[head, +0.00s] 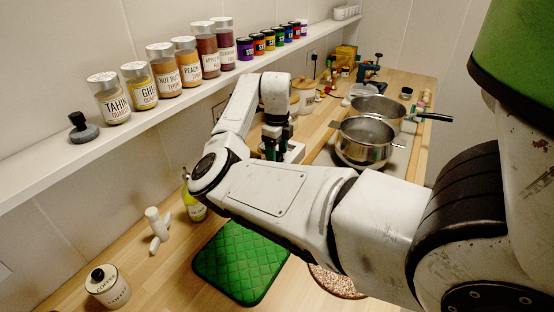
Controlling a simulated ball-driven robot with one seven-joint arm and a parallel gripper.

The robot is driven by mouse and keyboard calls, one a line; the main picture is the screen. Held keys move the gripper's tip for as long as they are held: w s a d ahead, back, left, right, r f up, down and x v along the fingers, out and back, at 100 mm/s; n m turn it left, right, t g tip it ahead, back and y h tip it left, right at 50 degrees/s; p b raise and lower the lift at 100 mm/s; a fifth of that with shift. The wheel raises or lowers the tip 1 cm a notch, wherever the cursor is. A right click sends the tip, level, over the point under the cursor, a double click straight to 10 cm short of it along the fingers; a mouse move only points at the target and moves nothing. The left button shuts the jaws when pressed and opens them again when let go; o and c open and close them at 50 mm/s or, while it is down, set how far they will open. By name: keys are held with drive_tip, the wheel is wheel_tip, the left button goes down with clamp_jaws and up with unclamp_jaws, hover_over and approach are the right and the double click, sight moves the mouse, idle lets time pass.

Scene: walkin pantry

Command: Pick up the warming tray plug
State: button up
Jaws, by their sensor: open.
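My gripper (273,150) points down over the wooden counter, near the wall under the shelf. It is open, with dark fingers apart. A white block-like object (293,153) shows just behind and right of the fingers; I cannot tell what it is. I cannot clearly make out the warming tray plug; it may be hidden by my gripper or arm. A dark item (315,57) sits at a wall outlet farther back, too small to tell. A metal pot (364,142) and a pan (377,108) stand right of my gripper; any tray under them is unclear.
A wall shelf (165,106) with several labelled jars runs above the counter on the left. A green quilted mat (240,262), a coffee canister (107,287), a yellow-green bottle (194,207) and a white object (157,228) are on the near counter. My arm blocks the middle.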

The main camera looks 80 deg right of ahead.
sight(277, 154)
drive_tip(key=c, duration=1.1)
drive_tip(key=shift+c, duration=0.2)
drive_tip(key=shift+r, duration=0.45)
wheel_tip(277, 154, up, 2)
drive_tip(key=shift+r+b, duration=0.1)
drive_tip(key=shift+b, duration=0.55)
drive_tip(key=s+a+r+p, duration=0.2)
drive_tip(key=s+a+r, duration=0.1)
drive_tip(key=a+r, duration=0.3)
drive_tip(key=s+a+r+p, duration=0.2)
drive_tip(key=a+r, duration=0.4)
drive_tip(key=r, duration=0.3)
drive_tip(key=shift+s, duration=0.9)
